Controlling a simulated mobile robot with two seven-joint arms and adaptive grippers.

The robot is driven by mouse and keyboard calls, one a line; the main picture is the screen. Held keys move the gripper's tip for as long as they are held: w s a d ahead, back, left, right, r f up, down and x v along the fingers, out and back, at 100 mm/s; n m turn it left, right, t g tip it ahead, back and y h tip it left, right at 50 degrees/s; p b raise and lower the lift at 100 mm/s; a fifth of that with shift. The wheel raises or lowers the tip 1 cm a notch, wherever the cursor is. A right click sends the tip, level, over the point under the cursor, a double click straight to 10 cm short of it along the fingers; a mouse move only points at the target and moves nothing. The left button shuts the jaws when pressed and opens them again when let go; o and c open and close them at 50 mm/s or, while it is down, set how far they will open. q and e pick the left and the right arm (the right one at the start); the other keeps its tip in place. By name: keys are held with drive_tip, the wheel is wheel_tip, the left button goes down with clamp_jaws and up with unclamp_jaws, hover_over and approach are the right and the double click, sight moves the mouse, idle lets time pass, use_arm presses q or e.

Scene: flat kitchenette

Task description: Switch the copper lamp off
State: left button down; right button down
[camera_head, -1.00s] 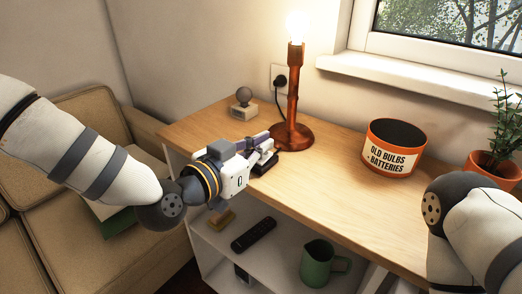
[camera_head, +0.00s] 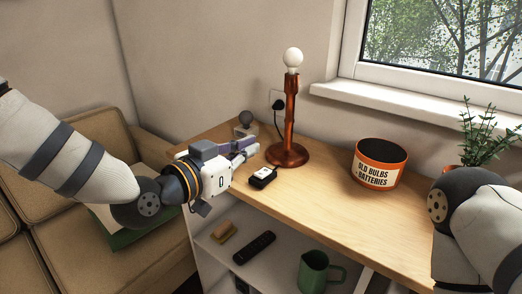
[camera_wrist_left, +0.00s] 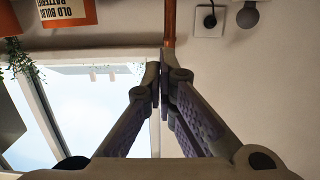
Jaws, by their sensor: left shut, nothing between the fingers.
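The copper lamp (camera_head: 288,120) stands upright on the wooden tabletop, and its bare white bulb (camera_head: 293,58) is unlit. A small black box with a pale top (camera_head: 262,177), which looks like a switch, lies in front of the lamp base. My left gripper (camera_head: 250,148) is shut and empty, left of the lamp, above and behind the black box. In the left wrist view the shut fingertips (camera_wrist_left: 160,82) show below the lamp's copper stem (camera_wrist_left: 169,24). My right gripper is out of view; only part of my right arm shows at the right.
An orange bin labelled for old bulbs and batteries (camera_head: 380,163) stands right of the lamp, with a potted plant (camera_head: 481,135) beyond. A grey ball on a block (camera_head: 246,121) sits behind my left gripper. A wall socket (camera_head: 278,103) holds a plug. A shelf below holds a green mug (camera_head: 313,272).

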use_arm(q)
drive_tip(key=shift+r+v, duration=0.2)
drive_tip(key=shift+v, duration=0.75)
drive_tip(key=shift+r+v, duration=0.2)
drive_tip(key=shift+v, duration=0.7)
